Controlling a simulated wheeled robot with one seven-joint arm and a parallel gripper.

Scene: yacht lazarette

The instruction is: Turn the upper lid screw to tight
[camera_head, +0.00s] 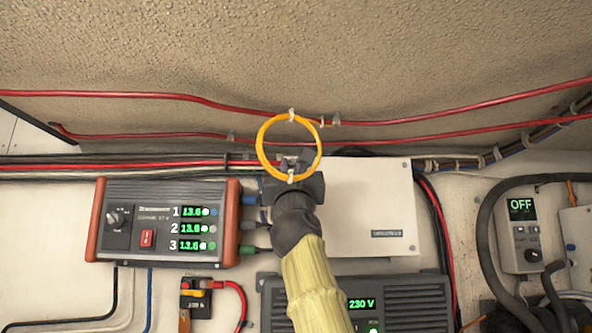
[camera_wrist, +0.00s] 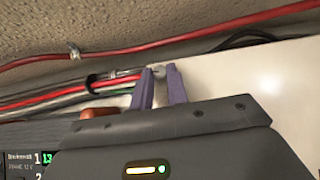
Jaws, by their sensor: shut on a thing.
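The white box with its flat lid (camera_head: 370,205) is fixed to the wall, with a small dark label at its lower right. It also shows in the wrist view (camera_wrist: 245,80). My gripper (camera_head: 291,162) is at the box's upper left corner. In the wrist view its two purple fingers (camera_wrist: 159,72) are close together at the lid's top left edge, shut on a small pale piece that looks like the upper lid screw (camera_wrist: 158,70). The screw is mostly hidden between the fingertips, and its turn angle cannot be read. A second small screw (camera_head: 411,246) shows at the lid's lower right.
An orange cable loop (camera_head: 262,132) overlaps my gripper in the head view. Red cables (camera_head: 420,118) run above the box. A charger (camera_head: 165,262) with green readouts stands left, a 230 V unit (camera_head: 410,300) below, and a meter reading OFF (camera_head: 520,235) at right.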

